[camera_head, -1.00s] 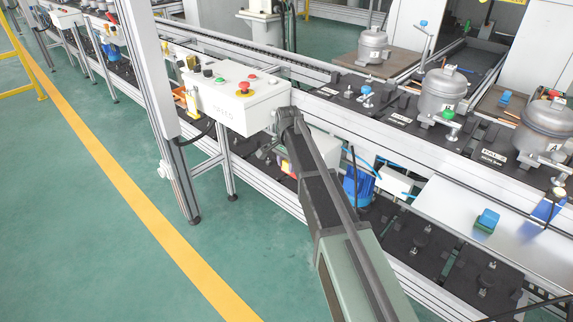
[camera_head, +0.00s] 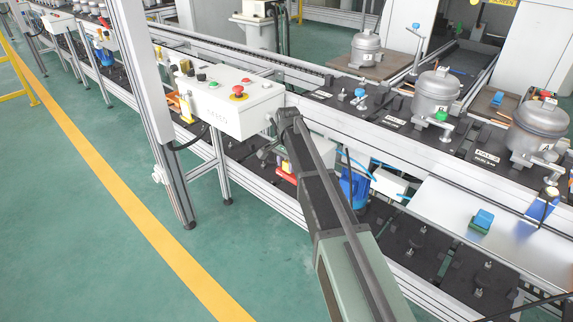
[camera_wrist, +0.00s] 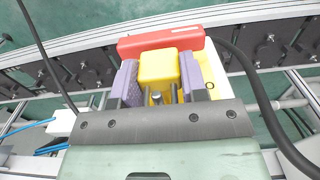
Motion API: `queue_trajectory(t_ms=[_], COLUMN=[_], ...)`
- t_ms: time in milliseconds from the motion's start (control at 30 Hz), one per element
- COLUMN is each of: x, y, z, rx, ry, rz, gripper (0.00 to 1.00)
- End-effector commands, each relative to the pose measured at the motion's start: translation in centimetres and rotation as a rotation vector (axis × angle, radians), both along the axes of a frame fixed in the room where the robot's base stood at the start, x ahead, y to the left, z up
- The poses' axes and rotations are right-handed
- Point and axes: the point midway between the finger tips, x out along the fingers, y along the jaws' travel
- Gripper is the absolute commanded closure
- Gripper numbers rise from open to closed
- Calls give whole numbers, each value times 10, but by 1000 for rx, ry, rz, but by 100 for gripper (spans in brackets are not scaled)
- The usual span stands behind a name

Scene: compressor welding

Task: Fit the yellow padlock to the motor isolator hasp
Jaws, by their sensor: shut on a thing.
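My gripper (camera_wrist: 158,72) shows in the wrist view with two purple finger pads, shut on the yellow padlock (camera_wrist: 158,66). The padlock's body sits squarely between the pads, and a grey metal pin shows at its near side. Just beyond it lies a red bar (camera_wrist: 175,43), apparently part of the isolator hasp. A pale yellow plate marked "O" (camera_wrist: 211,82) shows beside the right pad. I cannot tell whether the shackle is in the hasp. In the head view a red and yellow isolator part (camera_head: 287,174) shows left of my arm; my gripper is hidden there.
A white control box (camera_head: 225,103) with a red emergency button stands above and left of my arm. A blue motor (camera_head: 354,187) is close on its right. Black cables loop past both sides in the wrist view. The green floor (camera_head: 75,230) at left is clear.

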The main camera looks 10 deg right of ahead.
Motion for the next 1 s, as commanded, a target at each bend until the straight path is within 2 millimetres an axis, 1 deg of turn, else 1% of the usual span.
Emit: queue_trajectory(t_ms=[267,300,467,767,867,967,1000], x=[1,1,1,1,1,1,1], y=[-1,-1,-1,-1,-1,-1,-1], z=[1,1,1,3,13,33,43], rx=[1,1,1,0,0,0,0], ry=[0,-1,-1,0,0,0,0], rz=[0,0,0,0,0,0,0], gripper=[99,56,31,30,30,30,30])
